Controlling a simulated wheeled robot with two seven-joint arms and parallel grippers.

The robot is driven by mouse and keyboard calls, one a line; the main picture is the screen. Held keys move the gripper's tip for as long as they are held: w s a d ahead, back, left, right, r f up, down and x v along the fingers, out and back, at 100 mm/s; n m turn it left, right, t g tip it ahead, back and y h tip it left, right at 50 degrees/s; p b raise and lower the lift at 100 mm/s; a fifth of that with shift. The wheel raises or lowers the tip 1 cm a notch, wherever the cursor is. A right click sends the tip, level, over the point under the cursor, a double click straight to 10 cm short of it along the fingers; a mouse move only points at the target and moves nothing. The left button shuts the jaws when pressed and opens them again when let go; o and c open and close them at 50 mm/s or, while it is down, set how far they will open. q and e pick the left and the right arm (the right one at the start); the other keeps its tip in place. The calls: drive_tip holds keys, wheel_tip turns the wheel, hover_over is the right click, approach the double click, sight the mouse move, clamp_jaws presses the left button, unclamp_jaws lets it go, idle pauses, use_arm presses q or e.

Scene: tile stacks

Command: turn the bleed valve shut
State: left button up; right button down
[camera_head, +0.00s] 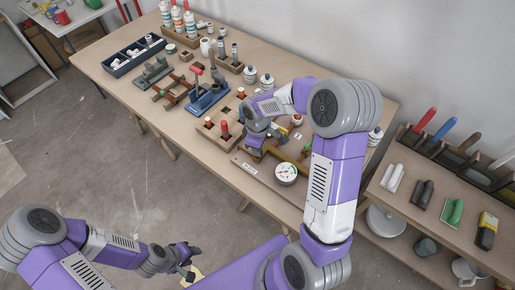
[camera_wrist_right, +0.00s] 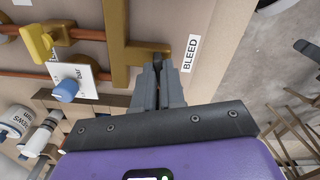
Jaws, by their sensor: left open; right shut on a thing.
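The bleed valve sits on a brass pipe (camera_wrist_right: 118,45) beside the white BLEED label (camera_wrist_right: 189,54) in the right wrist view. My right gripper (camera_wrist_right: 158,72) is shut on the valve's handle there; the fingers hide most of it, so I cannot tell how far it is turned. In the head view my right gripper (camera_head: 254,137) is over the valve board (camera_head: 262,180), partly hidden by its own wrist. A round white gauge (camera_head: 286,173) is on the board. My left gripper (camera_head: 187,262) is open and empty, low in front, away from the table.
A yellow handle (camera_wrist_right: 38,42) and a blue knob (camera_wrist_right: 65,90) are left of my right gripper. A wooden block with red pegs (camera_head: 222,127) and a blue vise-like tool (camera_head: 208,98) stand nearby on the table. A tool shelf (camera_head: 408,208) stands at right.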

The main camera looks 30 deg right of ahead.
drive_tip(key=shift+m, duration=1.9)
drive_tip(key=c, duration=1.2)
unclamp_jaws()
drive_tip(key=shift+r+p, duration=0.65)
drive_tip(key=shift+r, duration=3.15)
